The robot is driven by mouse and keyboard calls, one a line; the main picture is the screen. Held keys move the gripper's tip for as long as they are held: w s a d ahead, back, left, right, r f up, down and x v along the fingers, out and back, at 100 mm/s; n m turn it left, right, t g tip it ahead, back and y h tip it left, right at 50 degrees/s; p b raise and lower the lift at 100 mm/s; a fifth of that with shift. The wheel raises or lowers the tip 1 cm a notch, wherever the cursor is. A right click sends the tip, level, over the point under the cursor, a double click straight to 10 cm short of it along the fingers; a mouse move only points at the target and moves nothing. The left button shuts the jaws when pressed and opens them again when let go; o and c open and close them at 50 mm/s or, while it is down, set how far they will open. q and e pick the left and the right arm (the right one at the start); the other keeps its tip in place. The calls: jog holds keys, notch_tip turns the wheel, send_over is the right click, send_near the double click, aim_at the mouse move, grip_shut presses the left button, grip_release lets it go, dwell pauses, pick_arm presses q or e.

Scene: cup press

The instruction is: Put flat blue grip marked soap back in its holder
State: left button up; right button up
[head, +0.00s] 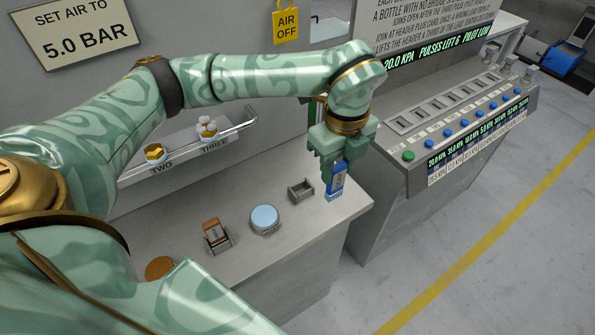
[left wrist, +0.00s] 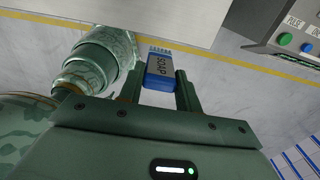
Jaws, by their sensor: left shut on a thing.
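A flat blue soap (head: 337,184) with a printed label hangs from my left gripper (head: 336,166) above the right end of the bench. In the left wrist view the soap (left wrist: 160,72) reads "SOAP" and sits between the two fingers of my left gripper (left wrist: 161,88), which are shut on it. A small open grey holder (head: 301,189) stands on the bench just left of the soap and looks empty. It carries no readable label. The soap is apart from it. My right gripper is not in view.
On the grey bench (head: 330,208) stand a light blue round piece (head: 265,218), a brown piece in a metal stand (head: 214,234) and a brown disc (head: 159,268). A rail (head: 235,133) runs behind. A button console (head: 450,135) stands right of the bench.

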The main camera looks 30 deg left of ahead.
pick_arm(q)
jog(key=shift+w+a+f+b, duration=0.4)
jog(key=shift+w+a+f, duration=0.35)
jog(key=shift+a+f, duration=1.15)
jog(key=shift+w+a+f+b, duration=0.4)
jog(key=shift+w+a+f, duration=0.3)
jog(key=shift+a+f, duration=1.25)
jog(key=shift+w+a+f+b, duration=0.4)
jog(key=shift+w+a+f, duration=0.35)
jog(key=shift+a+f, duration=1.15)
jog(key=shift+d+f, duration=0.25)
jog(key=shift+d, duration=0.1)
jog(key=shift+f, duration=0.15)
jog(key=o, duration=1)
notch_tip(320, 180, up, 12)
jog(key=p, duration=0.2)
jog(key=shift+r, duration=0.2)
